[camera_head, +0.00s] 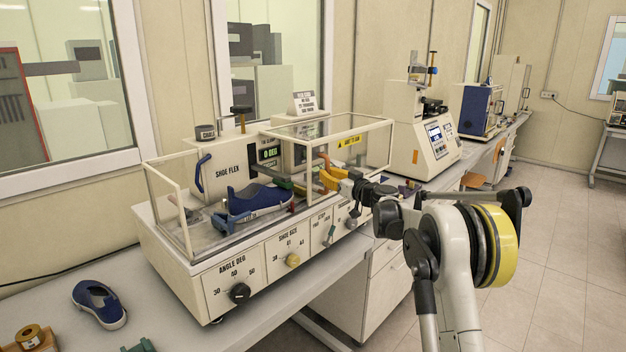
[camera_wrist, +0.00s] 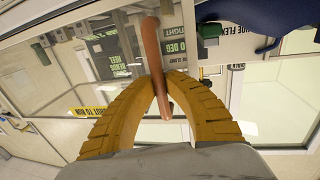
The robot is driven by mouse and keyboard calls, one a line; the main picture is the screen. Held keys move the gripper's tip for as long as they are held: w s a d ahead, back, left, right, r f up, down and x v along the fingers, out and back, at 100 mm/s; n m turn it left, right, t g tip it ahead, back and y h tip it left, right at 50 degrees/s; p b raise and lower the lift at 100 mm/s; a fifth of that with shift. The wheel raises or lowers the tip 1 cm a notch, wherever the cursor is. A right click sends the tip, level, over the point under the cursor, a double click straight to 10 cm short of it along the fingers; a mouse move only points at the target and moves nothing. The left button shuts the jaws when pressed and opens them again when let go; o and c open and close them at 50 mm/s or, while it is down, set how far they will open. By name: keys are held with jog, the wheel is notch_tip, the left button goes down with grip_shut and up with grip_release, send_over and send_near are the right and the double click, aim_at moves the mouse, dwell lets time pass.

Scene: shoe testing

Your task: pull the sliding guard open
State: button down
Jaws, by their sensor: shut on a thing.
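The guard (camera_head: 364,129) is a clear box with a cream frame and a yellow label, over the right part of the shoe flex machine (camera_head: 227,172). The machine's left part, with a blue shoe (camera_head: 255,200) clamped in it, has no top frame over it. My gripper (camera_head: 328,175) has yellow fingers and is at the guard's front, near its left post. In the wrist view, the ribbed fingers (camera_wrist: 160,85) are closed on a reddish-brown bar handle (camera_wrist: 152,45). Where the handle joins the guard is hard to see.
A loose blue shoe (camera_head: 98,303) lies on the bench (camera_head: 60,285) at the front left. Knobs (camera_head: 239,293) line the machine's front. Another tester (camera_head: 425,140) stands to the right of the machine. The floor on the right is clear.

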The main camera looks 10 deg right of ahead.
jog(key=w+d, duration=0.2)
jog(key=d, duration=0.2)
jog(key=shift+w+d, duration=0.1)
jog(key=shift+w, duration=0.3)
jog(key=c, duration=1.4)
grip_release()
jog(key=v, duration=1.2)
